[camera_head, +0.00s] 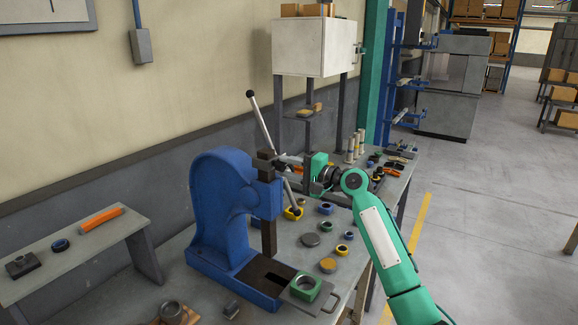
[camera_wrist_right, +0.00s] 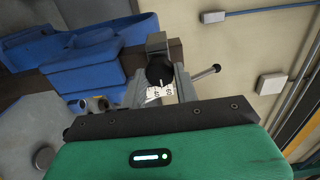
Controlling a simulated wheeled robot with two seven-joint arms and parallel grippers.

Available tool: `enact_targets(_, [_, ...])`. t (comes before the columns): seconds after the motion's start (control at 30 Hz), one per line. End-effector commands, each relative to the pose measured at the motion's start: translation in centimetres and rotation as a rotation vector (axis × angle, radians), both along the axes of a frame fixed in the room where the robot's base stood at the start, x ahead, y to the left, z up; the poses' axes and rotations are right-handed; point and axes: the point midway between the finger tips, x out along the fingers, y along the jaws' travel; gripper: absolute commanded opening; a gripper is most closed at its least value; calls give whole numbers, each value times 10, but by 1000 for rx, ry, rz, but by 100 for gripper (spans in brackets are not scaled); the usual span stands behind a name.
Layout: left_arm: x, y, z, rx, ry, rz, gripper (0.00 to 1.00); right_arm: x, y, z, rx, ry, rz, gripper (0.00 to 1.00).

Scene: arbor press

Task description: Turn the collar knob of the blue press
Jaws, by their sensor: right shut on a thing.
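The blue press (camera_head: 222,205) stands on the workbench, with a dark vertical ram (camera_head: 268,230) at its front. Its long grey lever (camera_head: 263,125) leans up to the left and ends in a black ball. My right gripper (camera_head: 287,166) reaches in from the right at the head of the press. In the right wrist view the black collar knob (camera_wrist_right: 160,72) sits between the two grey fingers of the gripper (camera_wrist_right: 160,88), which is shut on it. A white numbered scale (camera_wrist_right: 158,92) shows just below the knob. My left gripper is not in view.
A green ring block (camera_head: 306,287) rests on a grey plate in front of the press. Several rings and discs lie on the workbench (camera_head: 330,262) to the right. A white cabinet (camera_head: 313,48) stands behind. A low side bench (camera_head: 75,245) is at left.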

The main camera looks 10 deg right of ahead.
Motion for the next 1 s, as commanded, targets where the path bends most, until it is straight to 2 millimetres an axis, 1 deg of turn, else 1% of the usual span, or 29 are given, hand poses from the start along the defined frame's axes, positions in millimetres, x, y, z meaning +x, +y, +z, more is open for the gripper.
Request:
enact_targets(0.4, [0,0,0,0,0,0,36,0,-1,0,9,6,-1,7])
enact_targets(0.43, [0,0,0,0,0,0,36,0,-1,0,9,6,-1,34])
enact_targets(0.5, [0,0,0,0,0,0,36,0,0,0,9,6,-1,48])
enact_targets(0.53, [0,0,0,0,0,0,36,0,0,0,9,6,-1,52])
enact_targets(0.83, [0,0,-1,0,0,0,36,-1,-1,-1,6,5,0,52])
enact_targets(0.93, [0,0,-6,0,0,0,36,-6,-7,-3,5,5,-1,52])
enact_targets(1.0, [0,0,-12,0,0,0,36,-13,-14,-4,5,4,-2,52])
